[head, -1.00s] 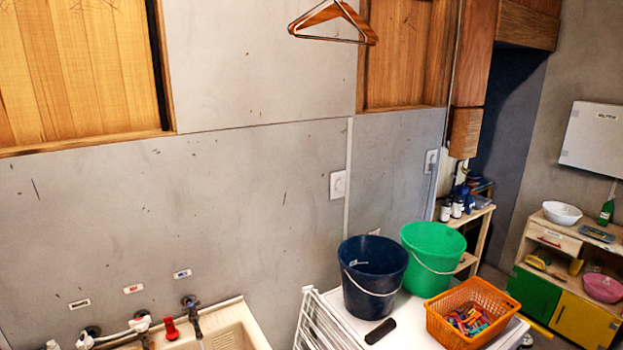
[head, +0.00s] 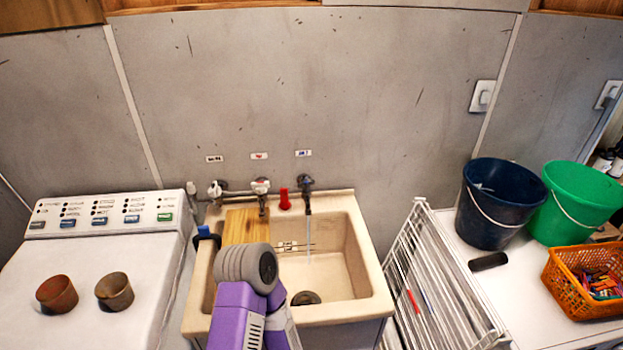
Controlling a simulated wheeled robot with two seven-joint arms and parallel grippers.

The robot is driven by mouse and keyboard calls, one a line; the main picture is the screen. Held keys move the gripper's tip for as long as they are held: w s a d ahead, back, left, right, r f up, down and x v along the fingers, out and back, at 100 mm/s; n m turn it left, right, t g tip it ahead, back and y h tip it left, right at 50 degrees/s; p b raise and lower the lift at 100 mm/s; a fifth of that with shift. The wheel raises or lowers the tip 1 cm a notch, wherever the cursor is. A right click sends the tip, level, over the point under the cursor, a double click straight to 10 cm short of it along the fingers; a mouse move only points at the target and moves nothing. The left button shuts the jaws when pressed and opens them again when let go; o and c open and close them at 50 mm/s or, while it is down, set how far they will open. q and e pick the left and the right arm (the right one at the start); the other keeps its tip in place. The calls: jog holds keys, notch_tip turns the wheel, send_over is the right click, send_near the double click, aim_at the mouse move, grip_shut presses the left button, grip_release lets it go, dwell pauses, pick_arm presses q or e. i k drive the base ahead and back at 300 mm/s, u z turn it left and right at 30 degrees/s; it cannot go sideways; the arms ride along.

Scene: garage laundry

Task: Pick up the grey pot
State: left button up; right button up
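Two small pots stand upright on top of the white washing machine (head: 75,252) at the left of the head view. The right one (head: 114,291) is a dull grey-brown and looks like the grey pot. The left one (head: 57,294) is a redder brown. A small gap separates them. A purple and grey part of my arm rises at the bottom middle, in front of the sink and to the right of the pots. Neither of my grippers shows, and nothing touches the pots.
A beige sink (head: 350,225) with a running tap (head: 307,193) and a wooden board (head: 245,226) is right of the machine. A white drying rack (head: 425,270), a dark blue bucket (head: 496,210), a green bucket (head: 572,207) and an orange basket (head: 580,290) stand farther right.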

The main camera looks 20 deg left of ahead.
aim_at(114, 289)
jog(key=z, duration=0.65)
jog(key=k, duration=1.2)
jog(key=u, duration=1.75)
jog(key=i, duration=0.35)
jog(key=z, duration=0.15)
